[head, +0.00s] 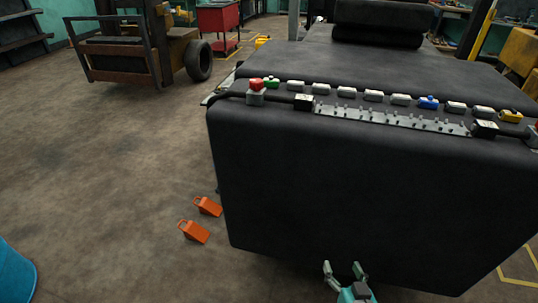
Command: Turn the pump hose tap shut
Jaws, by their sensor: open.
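My gripper (343,266) shows at the bottom edge of the head view, with its two fingers apart and pointing up. Nothing shows between them. It is in front of the lower part of a large black padded body (360,195). I cannot make out a pump hose or its tap for certain. A row of small coloured parts lies along the top of the black body.
A toothed metal strip (390,117) runs below the row between black blocks. Two orange wedges (194,231) lie on the floor left of the black body. A blue drum (14,275) stands bottom left. A brown forklift part (125,60) and red cabinet (218,22) stand behind.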

